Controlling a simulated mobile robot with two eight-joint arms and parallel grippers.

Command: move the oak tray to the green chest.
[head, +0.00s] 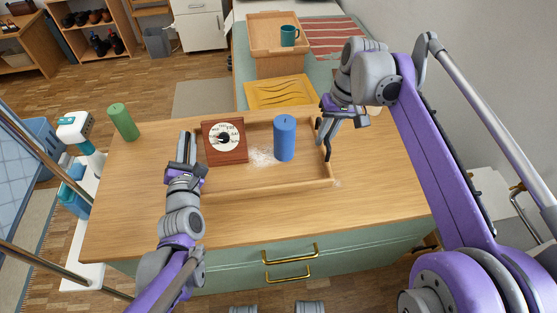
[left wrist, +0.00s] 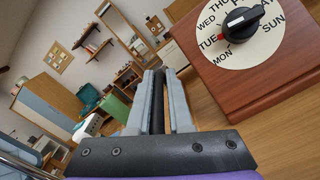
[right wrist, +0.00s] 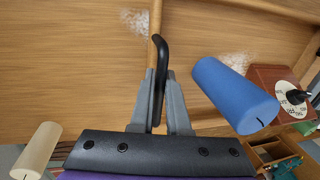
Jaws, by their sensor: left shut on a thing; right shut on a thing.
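The oak tray (head: 265,187) is a shallow wooden tray over the oak top of the chest with green drawers (head: 225,262). I cannot tell whether it rests there or is slightly raised. It holds a red-brown box with a weekday dial (head: 225,155), an upright blue candle (head: 284,140) and a patch of white powder. My left gripper (head: 187,150) is shut at the tray's left end, on its dark handle (left wrist: 158,100). My right gripper (head: 328,125) is shut on the black handle (right wrist: 161,60) at the right end.
A green candle (head: 123,122) stands at the chest top's left corner. A cream candle (right wrist: 36,150) is beyond the right end. Behind are a yellow patterned tray (head: 280,93) and another wooden tray (head: 262,38) with a teal mug (head: 289,36). The chest top's front strip is clear.

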